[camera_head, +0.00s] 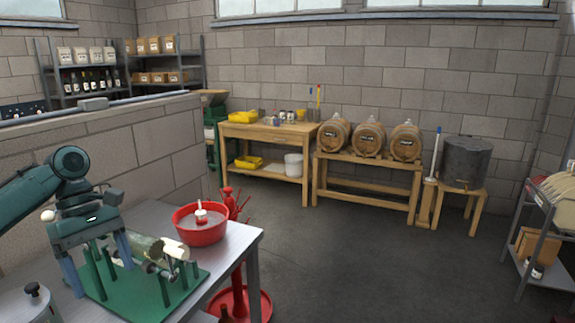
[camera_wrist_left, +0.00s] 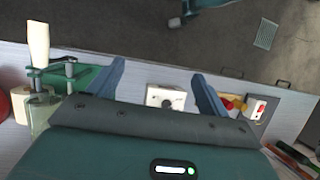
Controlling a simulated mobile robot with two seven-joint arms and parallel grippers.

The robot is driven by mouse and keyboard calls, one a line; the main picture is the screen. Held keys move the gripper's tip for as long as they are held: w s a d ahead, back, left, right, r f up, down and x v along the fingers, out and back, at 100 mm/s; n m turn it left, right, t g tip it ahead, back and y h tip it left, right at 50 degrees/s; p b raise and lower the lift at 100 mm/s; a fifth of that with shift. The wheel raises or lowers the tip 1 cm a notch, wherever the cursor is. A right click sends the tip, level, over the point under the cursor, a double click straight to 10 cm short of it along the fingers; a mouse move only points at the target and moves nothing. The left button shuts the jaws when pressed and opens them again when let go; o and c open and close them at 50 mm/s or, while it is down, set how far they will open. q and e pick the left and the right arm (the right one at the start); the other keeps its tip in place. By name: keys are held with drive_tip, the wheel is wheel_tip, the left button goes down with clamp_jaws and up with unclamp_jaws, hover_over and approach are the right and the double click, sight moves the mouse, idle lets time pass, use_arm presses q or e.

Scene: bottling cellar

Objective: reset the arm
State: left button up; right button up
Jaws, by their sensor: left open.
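My left arm comes in from the left in the head view. My left gripper (camera_head: 97,262) is over the metal table, in front of a green stand (camera_head: 185,292) with posts. A pale green bottle (camera_head: 140,249) lies in the stand, partly hidden by the gripper. In the left wrist view my left gripper (camera_wrist_left: 158,70) has its two fingers spread with nothing between them. The bottle's pale neck end (camera_wrist_left: 38,45) and the stand are left of the fingers there. A white box with a round dial (camera_wrist_left: 165,97) shows beyond the gap. My right gripper is not seen.
A red bowl (camera_head: 201,234) stands on the metal table (camera_head: 232,250) behind the stand. A red bottle rack (camera_head: 240,300) stands beside the table. A lidded metal pot (camera_head: 30,308) is at the lower left. A low block wall (camera_head: 150,150) runs behind.

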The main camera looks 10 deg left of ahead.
use_arm(q)
drive_tip(key=d+f+m+t, duration=0.2)
drive_tip(key=d+f+m, duration=0.1)
drive_tip(key=d+f, duration=0.55)
drive_tip(key=d+f+m+t, duration=0.1)
drive_tip(key=d+f+m, duration=0.35)
drive_tip(key=f, duration=0.65)
drive_tip(key=d+f+m+t, duration=0.2)
drive_tip(key=d+f+m, duration=0.1)
drive_tip(key=d+f, duration=0.5)
drive_tip(key=s+d+f+m+t+h, duration=0.1)
drive_tip(key=s+d+f+m+t, duration=0.25)
drive_tip(key=s+f, duration=0.25)
drive_tip(key=s+a+m+t+y, duration=0.1)
drive_tip(key=s+m+t+y, duration=0.1)
drive_tip(key=s, duration=0.7)
drive_tip(key=shift+a+m+t, duration=0.35)
drive_tip(key=shift+m+t, duration=0.45)
drive_tip(key=shift+t, duration=0.35)
